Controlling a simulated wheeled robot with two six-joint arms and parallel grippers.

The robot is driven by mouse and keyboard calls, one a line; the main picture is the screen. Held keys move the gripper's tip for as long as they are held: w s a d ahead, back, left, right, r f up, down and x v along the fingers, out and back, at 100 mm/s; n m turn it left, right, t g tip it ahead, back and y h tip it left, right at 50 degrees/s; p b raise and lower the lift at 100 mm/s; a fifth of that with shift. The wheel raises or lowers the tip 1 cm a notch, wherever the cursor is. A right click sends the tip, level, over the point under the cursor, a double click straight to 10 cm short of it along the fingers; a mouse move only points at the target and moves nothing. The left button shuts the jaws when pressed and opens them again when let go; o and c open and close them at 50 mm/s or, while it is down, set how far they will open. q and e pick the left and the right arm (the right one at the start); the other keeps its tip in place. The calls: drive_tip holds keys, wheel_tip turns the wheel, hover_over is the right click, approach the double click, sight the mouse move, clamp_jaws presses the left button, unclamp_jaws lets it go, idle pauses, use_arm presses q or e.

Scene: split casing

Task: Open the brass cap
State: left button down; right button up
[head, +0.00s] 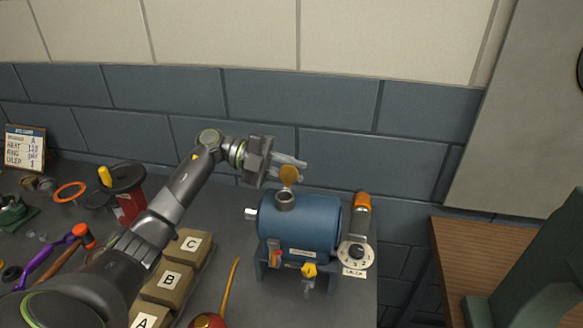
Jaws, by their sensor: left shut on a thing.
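The brass cap (289,174) shows as a small round golden disc just above the dark round neck (285,198) on top of the blue cylindrical casing (302,226). The cap stands tilted up with its face toward me, and the neck's mouth shows below it. My left gripper (297,164) reaches in from the left over the casing, its fingers shut on the cap. The fingers partly cover the cap's upper edge. I cannot tell whether the cap still touches the neck at a hinge. My right gripper is not in view.
A dial (356,254) and an orange-topped cylinder (361,203) stand right of the casing. Lettered blocks (170,279) stand to its left. A red-and-black container (129,206), an orange ring (69,191) and tools lie farther left. A wooden table (490,250) is at right.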

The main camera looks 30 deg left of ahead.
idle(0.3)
use_arm(q)
drive_tip(key=c, duration=1.4)
unclamp_jaws()
drive_tip(key=shift+o, duration=0.2)
drive_tip(key=shift+a, duration=0.15)
drive_tip(key=shift+a+f+b, duration=0.1)
drive_tip(key=shift+a+b, duration=0.2)
drive_tip(key=shift+a, duration=0.05)
drive_tip(key=b+v, duration=0.6)
drive_tip(key=v, duration=1)
drive_tip(key=shift+a, duration=0.25)
drive_tip(key=shift+s, duration=0.15)
